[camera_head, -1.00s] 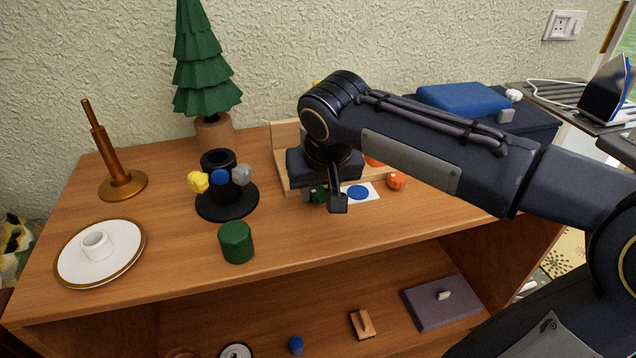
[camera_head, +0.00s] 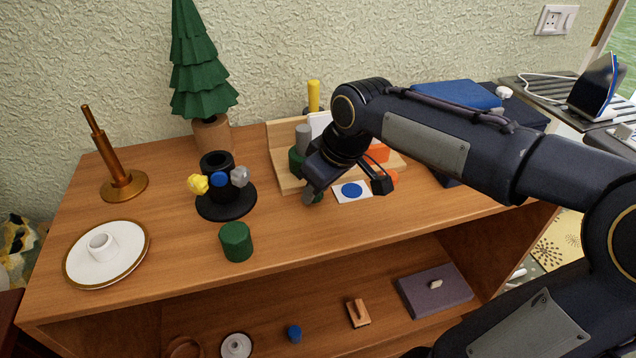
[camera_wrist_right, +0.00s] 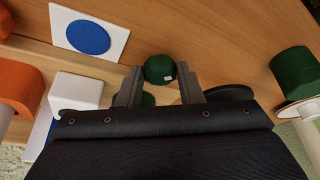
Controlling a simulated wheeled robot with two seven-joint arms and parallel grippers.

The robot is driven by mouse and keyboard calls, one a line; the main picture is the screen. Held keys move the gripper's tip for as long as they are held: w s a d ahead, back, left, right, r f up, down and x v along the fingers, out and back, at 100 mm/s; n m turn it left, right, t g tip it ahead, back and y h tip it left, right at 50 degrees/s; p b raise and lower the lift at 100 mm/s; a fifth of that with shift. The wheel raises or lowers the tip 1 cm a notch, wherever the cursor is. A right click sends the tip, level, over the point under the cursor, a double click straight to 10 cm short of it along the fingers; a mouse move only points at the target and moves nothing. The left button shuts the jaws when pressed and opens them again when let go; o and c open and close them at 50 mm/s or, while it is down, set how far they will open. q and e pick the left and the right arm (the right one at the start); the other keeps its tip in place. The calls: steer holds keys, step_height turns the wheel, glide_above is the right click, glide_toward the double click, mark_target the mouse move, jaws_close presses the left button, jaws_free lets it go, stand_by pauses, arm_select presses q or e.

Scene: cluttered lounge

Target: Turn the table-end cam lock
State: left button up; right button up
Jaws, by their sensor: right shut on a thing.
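A small round green knob (camera_wrist_right: 160,68) with a white mark sits between the fingertips of my right gripper (camera_wrist_right: 160,84) in the right wrist view. The gripper is shut on it. In the head view my right gripper (camera_head: 312,193) is at the front left of a wooden stand (camera_head: 284,180) and hides most of the knob; only a sliver of green shows. Whether the knob is the cam lock is not marked. My left gripper is not in view.
A white card with a blue disc (camera_head: 352,191) lies just right of the gripper. A black holder with coloured knobs (camera_head: 226,205) and a green cylinder (camera_head: 236,241) stand to the left. A white plate (camera_head: 128,262) is farther left.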

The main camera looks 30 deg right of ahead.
stand_by(0.4)
steer(key=o, duration=1)
